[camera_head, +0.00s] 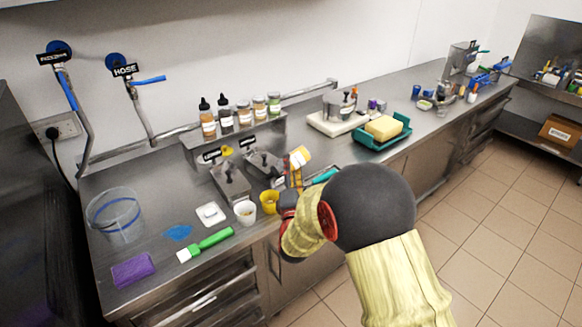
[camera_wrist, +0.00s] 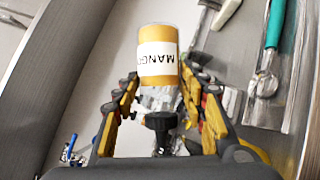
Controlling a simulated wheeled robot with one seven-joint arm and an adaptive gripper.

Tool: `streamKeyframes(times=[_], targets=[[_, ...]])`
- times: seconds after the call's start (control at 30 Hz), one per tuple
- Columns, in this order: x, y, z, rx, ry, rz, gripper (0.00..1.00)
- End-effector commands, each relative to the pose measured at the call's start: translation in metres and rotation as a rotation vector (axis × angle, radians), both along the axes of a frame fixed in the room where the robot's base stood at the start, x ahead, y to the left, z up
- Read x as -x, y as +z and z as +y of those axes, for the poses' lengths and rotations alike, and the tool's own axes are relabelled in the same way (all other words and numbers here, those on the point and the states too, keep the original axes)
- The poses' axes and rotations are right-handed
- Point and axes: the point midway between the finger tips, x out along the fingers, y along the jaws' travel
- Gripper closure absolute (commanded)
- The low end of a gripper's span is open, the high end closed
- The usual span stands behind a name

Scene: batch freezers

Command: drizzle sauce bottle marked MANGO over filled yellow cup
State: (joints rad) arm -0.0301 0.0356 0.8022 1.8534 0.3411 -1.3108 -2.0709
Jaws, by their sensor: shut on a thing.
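The MANGO bottle (camera_wrist: 158,55) has an orange-yellow body and a white label, upside down in the wrist view. Its dark nozzle end (camera_wrist: 161,122) points toward the bottom of that view. My gripper (camera_wrist: 160,78) is shut around the bottle. In the head view the bottle (camera_head: 300,157) is raised and tilted, its yellow base up; its nozzle is hidden. The yellow cup (camera_head: 269,203) stands upright near the counter's front edge, just left of my gripper (camera_head: 293,183). Its contents are too small to make out. No sauce stream is visible.
A white cup (camera_head: 245,212) stands left of the yellow cup. Metal lidded containers (camera_head: 231,184) are behind. Several bottles stand on a raised shelf (camera_head: 236,137). A teal-handled tool (camera_head: 322,176) lies right.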

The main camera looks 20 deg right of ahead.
Motion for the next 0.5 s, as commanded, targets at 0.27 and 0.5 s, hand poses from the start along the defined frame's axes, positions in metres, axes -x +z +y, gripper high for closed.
streamKeyframes(times=[0.27,0.5], targets=[[0.0000,0.0003,0.0002,-0.029,0.000,0.001,0.89],[-0.0001,0.0046,0.0004,-0.061,0.000,0.005,0.89]])
